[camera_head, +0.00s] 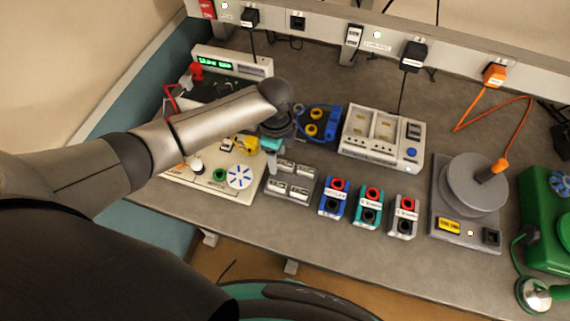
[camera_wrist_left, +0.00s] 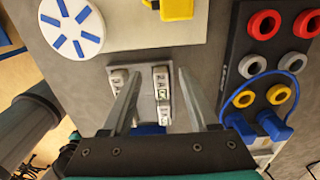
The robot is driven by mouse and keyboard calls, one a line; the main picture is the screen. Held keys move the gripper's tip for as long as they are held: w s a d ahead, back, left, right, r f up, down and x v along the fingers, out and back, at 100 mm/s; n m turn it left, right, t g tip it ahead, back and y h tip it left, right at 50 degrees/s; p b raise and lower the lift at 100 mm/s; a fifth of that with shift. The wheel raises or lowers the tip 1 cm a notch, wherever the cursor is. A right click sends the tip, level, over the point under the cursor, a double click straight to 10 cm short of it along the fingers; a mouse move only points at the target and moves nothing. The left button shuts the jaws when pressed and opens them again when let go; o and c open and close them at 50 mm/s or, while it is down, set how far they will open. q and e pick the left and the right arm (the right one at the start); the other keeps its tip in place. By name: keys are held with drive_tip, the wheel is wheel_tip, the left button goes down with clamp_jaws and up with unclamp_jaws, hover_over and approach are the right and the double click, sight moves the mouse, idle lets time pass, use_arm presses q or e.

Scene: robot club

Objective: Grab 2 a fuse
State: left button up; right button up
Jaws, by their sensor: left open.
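A small grey tray (camera_head: 291,196) holds several white labelled fuses (camera_head: 299,191) near the table's middle. In the left wrist view the tray (camera_wrist_left: 147,60) lies under my left gripper, with a column of fuses (camera_wrist_left: 162,96) seen between the fingers and another fuse (camera_wrist_left: 118,79) by the left finger. My left gripper (camera_head: 272,168) points down over the tray's back left part in the head view. In the left wrist view its fingers (camera_wrist_left: 159,72) are apart, with nothing held. Whether the fingertips touch the tray is unclear. My right gripper is not in view.
A cream board (camera_head: 239,196) with a blue-striped disc is left of the tray. Blue (camera_head: 334,199), teal (camera_head: 368,207) and grey (camera_head: 403,216) terminal blocks stand to the right. A white charger-like unit (camera_head: 381,139) and a dark panel with blue cable (camera_head: 318,125) are behind.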

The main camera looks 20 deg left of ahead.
use_arm(q)
drive_tip(key=shift+f, duration=0.7)
drive_tip(key=shift+c, duration=0.3)
clamp_jaws()
